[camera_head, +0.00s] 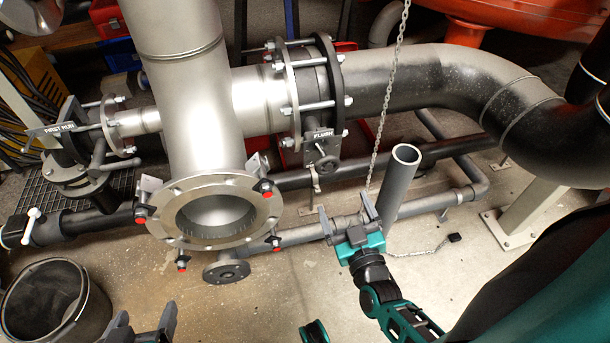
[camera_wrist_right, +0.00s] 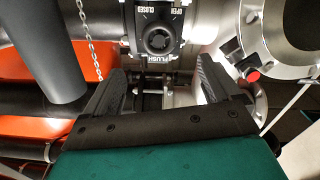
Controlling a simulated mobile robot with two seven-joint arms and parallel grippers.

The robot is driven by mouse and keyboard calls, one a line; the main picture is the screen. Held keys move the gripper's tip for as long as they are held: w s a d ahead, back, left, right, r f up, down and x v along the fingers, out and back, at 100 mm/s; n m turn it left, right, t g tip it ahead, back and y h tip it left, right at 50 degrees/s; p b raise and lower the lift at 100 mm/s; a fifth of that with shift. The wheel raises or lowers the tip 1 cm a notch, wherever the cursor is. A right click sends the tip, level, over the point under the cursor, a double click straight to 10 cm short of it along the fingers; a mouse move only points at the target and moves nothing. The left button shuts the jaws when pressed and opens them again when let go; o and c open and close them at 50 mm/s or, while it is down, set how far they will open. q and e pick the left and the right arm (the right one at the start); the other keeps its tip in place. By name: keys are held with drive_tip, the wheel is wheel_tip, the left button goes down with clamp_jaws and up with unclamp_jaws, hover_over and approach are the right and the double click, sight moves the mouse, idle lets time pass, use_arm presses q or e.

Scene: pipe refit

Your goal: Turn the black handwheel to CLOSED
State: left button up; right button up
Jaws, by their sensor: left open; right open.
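The black handwheel (camera_head: 328,164) sits below the FLUSH label (camera_head: 321,134) under the pipe flange in the head view. In the right wrist view the handwheel (camera_wrist_right: 158,38) faces me on a dark box, with upside-down OPEN and CLOSED lettering on its plate; I cannot tell its setting. My right gripper (camera_head: 346,214) is open and empty, apart from the handwheel, in front of and below it. In the right wrist view its fingers (camera_wrist_right: 161,70) are spread below the handwheel. My left gripper (camera_head: 143,324) is open and empty at the bottom left, far from the handwheel.
An upright grey pipe stub (camera_head: 400,182) stands right beside my right gripper. A chain (camera_head: 385,110) hangs behind it. The open round flange (camera_head: 160,222) with red-tipped clamps is to the left. A black bucket (camera_head: 100,305) stands at the lower left. The floor in front is mostly clear.

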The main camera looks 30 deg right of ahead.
sight(329, 168)
drive_tip(key=b+x, duration=0.2)
drive_tip(key=x, duration=1)
drive_tip(key=shift+w+d+b, duration=0.1)
drive_tip(key=shift+w+b, duration=0.2)
drive_tip(key=shift+w, duration=0.1)
drive_tip(key=shift+r, duration=0.1)
drive_tip(key=shift+c, duration=0.2)
drive_tip(key=c, duration=1)
drive_tip(key=shift+o, duration=0.2)
